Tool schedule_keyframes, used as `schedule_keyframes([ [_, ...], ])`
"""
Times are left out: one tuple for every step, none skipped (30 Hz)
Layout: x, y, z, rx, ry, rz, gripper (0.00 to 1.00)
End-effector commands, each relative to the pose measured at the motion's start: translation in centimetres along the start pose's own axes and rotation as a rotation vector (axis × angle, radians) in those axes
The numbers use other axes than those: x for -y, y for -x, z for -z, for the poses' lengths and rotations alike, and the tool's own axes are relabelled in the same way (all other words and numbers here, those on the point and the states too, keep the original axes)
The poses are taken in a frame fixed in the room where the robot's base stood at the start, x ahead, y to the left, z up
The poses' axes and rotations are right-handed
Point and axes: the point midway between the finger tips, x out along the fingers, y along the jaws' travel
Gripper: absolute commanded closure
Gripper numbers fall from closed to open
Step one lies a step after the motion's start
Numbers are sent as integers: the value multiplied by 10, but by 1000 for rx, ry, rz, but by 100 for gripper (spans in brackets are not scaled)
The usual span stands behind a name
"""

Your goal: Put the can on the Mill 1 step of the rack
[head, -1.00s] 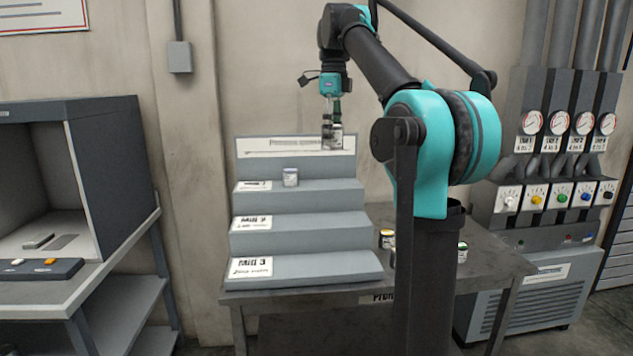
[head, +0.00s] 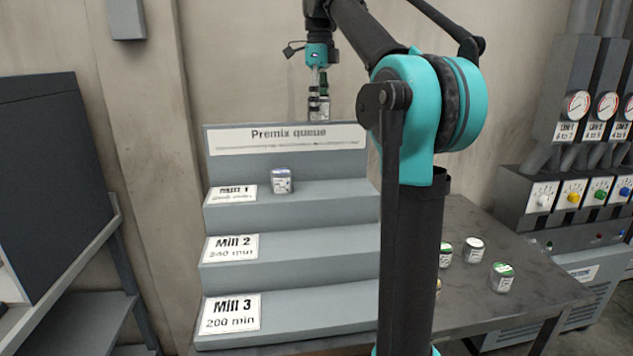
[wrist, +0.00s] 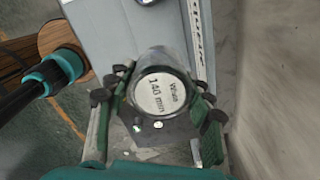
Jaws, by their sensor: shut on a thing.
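My gripper (head: 319,88) is shut on a can (head: 319,106), high at the rack's back sign panel. In the wrist view the can (wrist: 160,93) sits between the fingers, its round pale top reading "White 140 min". The grey stepped rack (head: 300,235) has Mill 1 (head: 232,194), Mill 2 (head: 230,248) and Mill 3 (head: 232,313) labels, from top step to bottom. Another can (head: 282,181) stands upright on the Mill 1 step, right of its label. I cannot tell the held can's exact depth relative to the panel.
The "Premix queue" sign (head: 288,136) rises behind the top step. Several cans, including a white-topped one (head: 473,250) and a green-topped one (head: 502,277), stand on the table (head: 530,300) right of the rack. The Mill 1 step is clear right of its can.

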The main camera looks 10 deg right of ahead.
Motion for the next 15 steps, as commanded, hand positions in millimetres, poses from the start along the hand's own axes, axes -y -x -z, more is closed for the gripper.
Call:
schedule_keyframes([
  [0, -6, 0, 0, 0, 0, 84],
  [0, -11, 0, 0, 0, 0, 84],
  [-1, -19, 0, 0, 0, 0, 84],
  [-1, -25, 0, 0, 0, 0, 84],
  [0, -33, 0, 0, 0, 0, 84],
  [0, -42, 0, 0, 0, 0, 84],
  [-1, -49, 0, 0, 0, 0, 84],
  [-1, -57, 0, 0, 0, 0, 84],
  [0, -67, 0, 0, 0, 0, 84],
  [0, -74, 0, 0, 0, 0, 84],
  [0, -81, 0, 0, 0, 0, 84],
  [0, -91, 0, 0, 0, 0, 84],
  [0, -98, 0, 0, 0, 0, 84],
  [0, -106, 0, 0, 0, 0, 84],
  [-1, -115, 0, 0, 0, 0, 84],
])
